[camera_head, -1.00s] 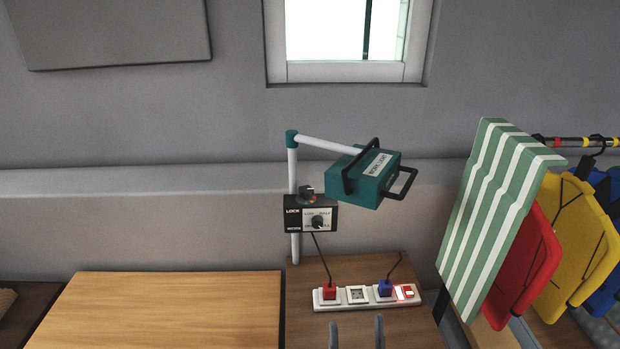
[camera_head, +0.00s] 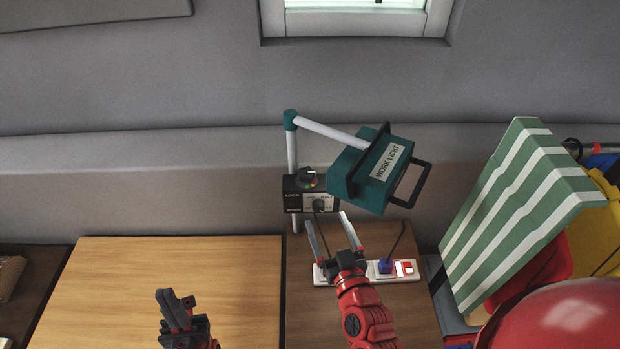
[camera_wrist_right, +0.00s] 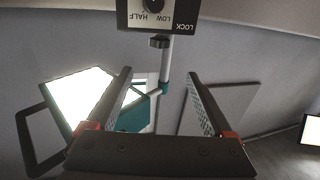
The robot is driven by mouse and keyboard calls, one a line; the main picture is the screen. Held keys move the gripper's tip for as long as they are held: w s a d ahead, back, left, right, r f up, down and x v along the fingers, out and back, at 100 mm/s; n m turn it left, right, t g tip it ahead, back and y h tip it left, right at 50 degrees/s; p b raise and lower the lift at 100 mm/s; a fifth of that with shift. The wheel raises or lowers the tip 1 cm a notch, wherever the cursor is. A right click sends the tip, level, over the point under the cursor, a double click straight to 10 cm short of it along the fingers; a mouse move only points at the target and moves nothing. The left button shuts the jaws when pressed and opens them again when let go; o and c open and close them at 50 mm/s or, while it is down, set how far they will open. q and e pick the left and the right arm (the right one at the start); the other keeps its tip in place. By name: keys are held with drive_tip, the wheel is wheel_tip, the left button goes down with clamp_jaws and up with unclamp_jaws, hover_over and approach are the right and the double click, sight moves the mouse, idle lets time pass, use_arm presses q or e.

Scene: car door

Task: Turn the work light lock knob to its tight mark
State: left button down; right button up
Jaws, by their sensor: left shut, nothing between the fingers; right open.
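The work light (camera_head: 377,170) is a teal lamp on a white pole arm. A black control box (camera_head: 292,201) marked LOCK is on its pole. My right gripper (camera_head: 327,219) is open and empty, just in front of and below the box, apart from the knob. My left gripper (camera_head: 172,297) is shut and empty over the wooden board at left.
A dial (camera_head: 319,205) is on the box front. A power strip (camera_head: 408,269) with plugs and cables lies behind my right gripper. The wooden board (camera_head: 150,270) is mostly clear.

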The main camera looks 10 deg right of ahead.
sight(309, 179)
drive_tip(key=w+b, duration=0.3)
drive_tip(key=w, duration=0.1)
drive_tip(key=w+b, duration=0.4)
drive_tip(key=w, duration=0.1)
drive_tip(key=w+b, duration=0.3)
drive_tip(key=w, duration=0.1)
drive_tip(key=shift+w+a+f+b, duration=0.25)
drive_tip(key=shift+w+a+b, duration=0.1)
drive_tip(key=shift+w+b, duration=0.05)
drive_tip(key=shift+w+r, duration=0.2)
drive_tip(key=shift+w, duration=0.4)
